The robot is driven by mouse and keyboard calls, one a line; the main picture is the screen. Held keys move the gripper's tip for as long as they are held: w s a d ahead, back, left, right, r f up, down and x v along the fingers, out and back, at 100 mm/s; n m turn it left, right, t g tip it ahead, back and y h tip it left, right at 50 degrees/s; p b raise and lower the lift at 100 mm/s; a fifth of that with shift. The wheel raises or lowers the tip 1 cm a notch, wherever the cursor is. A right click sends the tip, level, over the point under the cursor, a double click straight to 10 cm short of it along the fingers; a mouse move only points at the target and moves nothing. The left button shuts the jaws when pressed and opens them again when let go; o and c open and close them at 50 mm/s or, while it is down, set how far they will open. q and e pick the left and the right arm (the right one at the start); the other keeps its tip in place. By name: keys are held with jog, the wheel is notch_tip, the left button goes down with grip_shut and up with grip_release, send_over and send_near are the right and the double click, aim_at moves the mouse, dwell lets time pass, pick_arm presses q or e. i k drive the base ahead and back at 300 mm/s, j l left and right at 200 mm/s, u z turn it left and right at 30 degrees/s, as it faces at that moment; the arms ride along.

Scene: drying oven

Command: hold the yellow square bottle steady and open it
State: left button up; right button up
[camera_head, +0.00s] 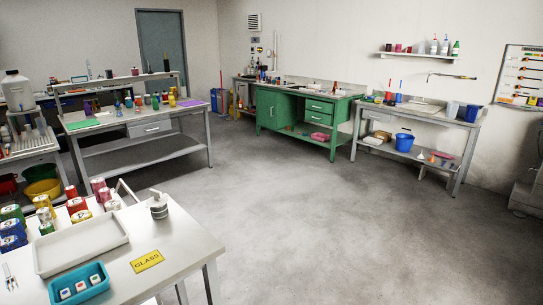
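No gripper of mine shows in the head view. A small yellow container (172,100) stands upright on the grey bench at the middle left. It is too small to tell whether it is square or a bottle, or whether it has a cap on. Another yellow container (42,202) stands among red, green and blue cans on the near left table. I cannot tell which of these, if either, is the yellow square bottle.
The near table (190,238) holds a grey tray (82,258), a blue bin (95,287), a yellow GLASS sign (147,261) and a grey dispenser (158,206). A green workbench (272,113) and another bench (470,142) line the back wall. The middle floor (310,205) is clear.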

aim_at(171, 100)
jog(key=i+l+z, duration=0.15)
jog(key=i+z, duration=0.2)
jog(key=i, duration=0.25)
jog(key=i+z, duration=0.3)
jog(key=i, duration=0.3)
jog(key=i+j+z, duration=0.1)
jog(key=i+z, duration=0.25)
jog(key=i, duration=0.2)
jog(key=i+j+u, duration=0.1)
jog(key=i+u, duration=0.85)
jog(key=i+l+u, duration=0.3)
jog(key=u, duration=0.15)
jog(key=i+j+u, duration=0.2)
jog(key=i+u, duration=0.2)
jog(key=i, duration=0.15)
jog(key=i+u, duration=0.35)
jog(key=i, duration=0.25)
jog(key=i+l+u, duration=0.1)
jog(key=i+u, duration=0.3)
jog(key=i, duration=0.2)
jog(key=i+j, duration=0.1)
jog(key=i, duration=0.45)
jog(key=i+j+z, duration=0.15)
jog(key=i, duration=0.4)
jog(key=i+j, duration=0.15)
jog(key=i, duration=0.4)
jog(key=i+j+z, duration=0.35)
jog(key=i, duration=0.2)
